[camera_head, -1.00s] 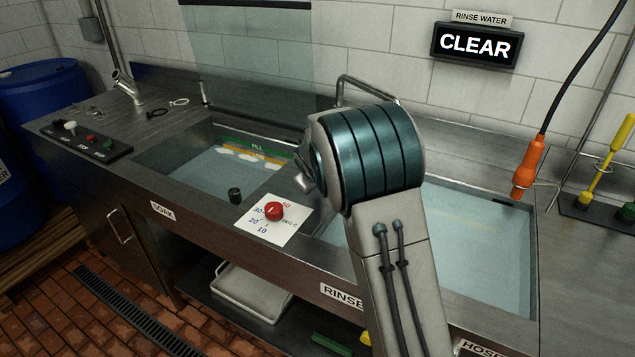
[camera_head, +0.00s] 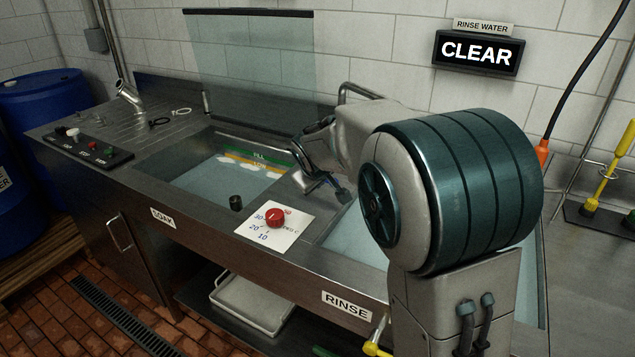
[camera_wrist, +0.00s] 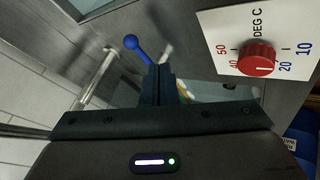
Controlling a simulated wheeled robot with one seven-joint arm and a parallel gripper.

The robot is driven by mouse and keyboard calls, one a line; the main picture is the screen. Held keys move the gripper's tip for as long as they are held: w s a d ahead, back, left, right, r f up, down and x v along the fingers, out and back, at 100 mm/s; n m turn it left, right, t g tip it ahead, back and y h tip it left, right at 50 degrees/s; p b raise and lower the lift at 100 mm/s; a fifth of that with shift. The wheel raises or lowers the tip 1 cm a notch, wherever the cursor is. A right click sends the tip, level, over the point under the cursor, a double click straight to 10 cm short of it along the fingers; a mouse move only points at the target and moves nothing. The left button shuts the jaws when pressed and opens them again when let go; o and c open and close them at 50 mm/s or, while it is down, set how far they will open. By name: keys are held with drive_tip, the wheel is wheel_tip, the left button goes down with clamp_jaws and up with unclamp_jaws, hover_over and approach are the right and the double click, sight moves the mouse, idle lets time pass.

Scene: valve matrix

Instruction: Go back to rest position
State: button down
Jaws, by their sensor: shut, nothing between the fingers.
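My gripper (camera_wrist: 157,85) is shut and empty in the wrist view, its dark fingers pressed together. A lever with a blue ball end (camera_wrist: 130,42) shows just past the fingertips on their left; I cannot tell whether they touch it. The red dial (camera_wrist: 257,57) on its white plate is to the right of the fingers, apart from them. In the head view, my arm is bent over the rinse basin (camera_head: 350,232), with its far end low near the basin's left side, and a large teal joint hides much of the basin.
The soak basin (camera_head: 215,185) holds water below a raised clear panel (camera_head: 255,60). A lit sign (camera_head: 478,53) reads CLEAR. An orange hose fitting (camera_head: 542,151) hangs at the right. Blue drums (camera_head: 40,110) stand at the left.

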drive_tip(key=s+d+m+g+p, duration=0.1)
drive_tip(key=s+d+m+g, duration=0.1)
drive_tip(key=s, duration=1.4)
drive_tip(key=s+d+m+g+y+p, duration=0.1)
drive_tip(key=s+d+m+g, duration=0.2)
drive_tip(key=s, duration=1.4)
drive_tip(key=d+m, duration=0.2)
drive_tip(key=d, duration=0.1)
drive_tip(key=shift+f+p, duration=0.3)
drive_tip(key=shift+f, duration=0.05)
